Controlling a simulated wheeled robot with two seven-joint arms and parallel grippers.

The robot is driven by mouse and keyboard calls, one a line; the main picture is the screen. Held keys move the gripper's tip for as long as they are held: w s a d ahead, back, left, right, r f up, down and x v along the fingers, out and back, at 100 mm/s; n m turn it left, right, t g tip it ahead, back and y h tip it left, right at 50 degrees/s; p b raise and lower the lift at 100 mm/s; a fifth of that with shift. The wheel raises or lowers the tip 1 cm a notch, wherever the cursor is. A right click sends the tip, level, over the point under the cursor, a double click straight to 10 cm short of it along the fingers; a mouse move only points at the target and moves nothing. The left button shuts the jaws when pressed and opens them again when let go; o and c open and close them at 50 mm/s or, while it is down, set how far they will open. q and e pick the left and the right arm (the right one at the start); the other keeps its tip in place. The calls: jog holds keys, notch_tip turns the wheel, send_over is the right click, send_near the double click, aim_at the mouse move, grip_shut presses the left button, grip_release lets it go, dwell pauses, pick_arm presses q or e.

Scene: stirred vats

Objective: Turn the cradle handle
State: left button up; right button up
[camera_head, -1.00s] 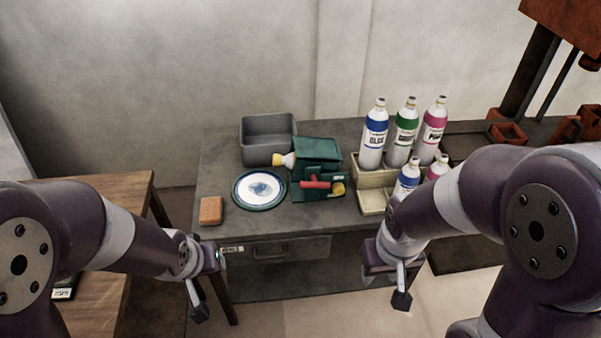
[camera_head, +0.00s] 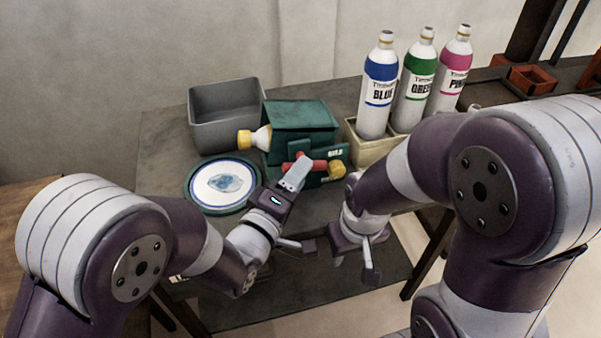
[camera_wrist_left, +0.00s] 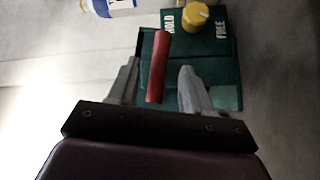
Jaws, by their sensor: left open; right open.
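The dark green cradle (camera_head: 300,116) stands on the grey table. Its red handle (camera_head: 319,166) is on the front, beside a yellow knob (camera_head: 337,171). My left gripper (camera_head: 297,172) is open at the handle and partly covers it in the head view. In the left wrist view the red handle (camera_wrist_left: 158,66) lies between the open fingers of my left gripper (camera_wrist_left: 159,72), with gaps on both sides. The knob (camera_wrist_left: 196,15) shows there between the words HOLD and FREE. My right gripper (camera_head: 355,270) is open and empty, low in front of the table.
A grey bin (camera_head: 225,115) and a plate (camera_head: 222,184) are left of the cradle. A yellow-capped bottle (camera_head: 246,139) sticks out of its left side. Blue (camera_head: 377,90), green (camera_head: 414,85) and pink (camera_head: 452,75) labelled bottles stand close on the right.

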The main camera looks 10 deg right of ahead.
pick_arm(q)
jog(key=shift+x, duration=0.9)
jog(key=shift+c, duration=0.3)
